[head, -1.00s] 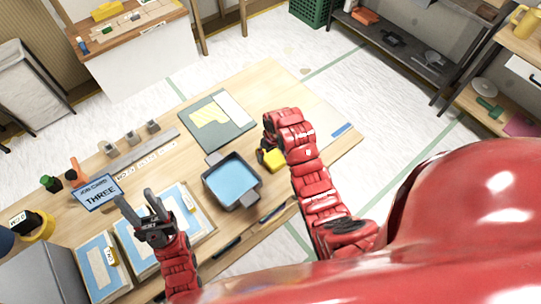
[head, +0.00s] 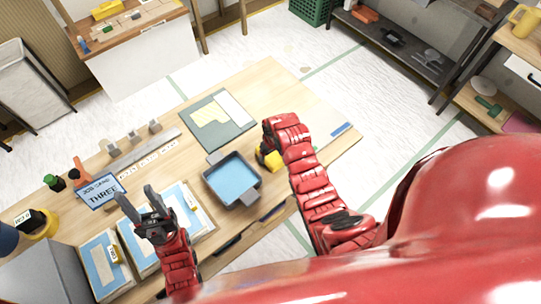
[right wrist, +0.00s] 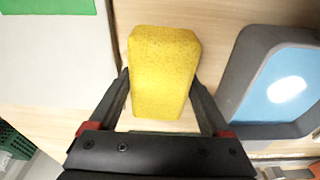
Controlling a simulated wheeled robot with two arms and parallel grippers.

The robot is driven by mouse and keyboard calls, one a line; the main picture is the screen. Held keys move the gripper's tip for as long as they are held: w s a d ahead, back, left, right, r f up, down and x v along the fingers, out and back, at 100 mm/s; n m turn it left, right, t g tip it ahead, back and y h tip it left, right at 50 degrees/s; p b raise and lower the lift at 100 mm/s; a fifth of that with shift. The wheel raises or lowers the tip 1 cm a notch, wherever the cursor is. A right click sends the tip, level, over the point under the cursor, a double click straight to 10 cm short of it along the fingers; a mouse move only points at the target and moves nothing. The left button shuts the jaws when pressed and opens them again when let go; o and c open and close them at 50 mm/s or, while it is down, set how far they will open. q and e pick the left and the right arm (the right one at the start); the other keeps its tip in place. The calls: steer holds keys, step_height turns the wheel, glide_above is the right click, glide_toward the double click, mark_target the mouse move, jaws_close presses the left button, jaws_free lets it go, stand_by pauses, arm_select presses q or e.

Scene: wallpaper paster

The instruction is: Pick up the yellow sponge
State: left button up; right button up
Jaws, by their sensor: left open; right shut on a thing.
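The yellow sponge (head: 273,161) is at the right of the blue-filled tray in the head view, partly hidden by my right arm. In the right wrist view the yellow sponge (right wrist: 162,72) sits between the two fingers of my right gripper (right wrist: 163,98), which is shut on it. I cannot tell whether the sponge touches the table. My right gripper (head: 263,155) is mostly hidden in the head view. My left gripper (head: 138,205) is open and empty above the left part of the table, over the blue-and-white panels.
A grey tray with blue liquid (head: 206,181) stands left of the sponge; its corner also shows in the right wrist view (right wrist: 236,90). A grey-green board (head: 240,128) lies behind. A job card sign (head: 98,191) stands at left.

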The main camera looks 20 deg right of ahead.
mark_target(272, 157)
stand_by(0.3)
steer(key=shift+r+b, duration=0.85)
steer(key=shift+b, duration=0.1)
steer(key=shift+w+r+b, duration=0.1)
steer(key=shift+r+b, duration=0.5)
steer(key=shift+r, duration=0.15)
steer(key=shift+s, duration=1.05)
steer(key=s+p, duration=0.1)
steer(key=s, duration=0.3)
steer(key=s+r+p, duration=0.1)
steer(key=s, duration=0.3)
steer(key=s+p, duration=0.1)
steer(key=s, duration=0.2)
steer(key=shift+s+a+r, duration=0.2)
steer(key=shift+s+r, duration=0.15)
steer(key=shift+s, duration=0.05)
steer(key=shift+s+p, duration=0.35)
steer(key=shift+s, duration=0.85)
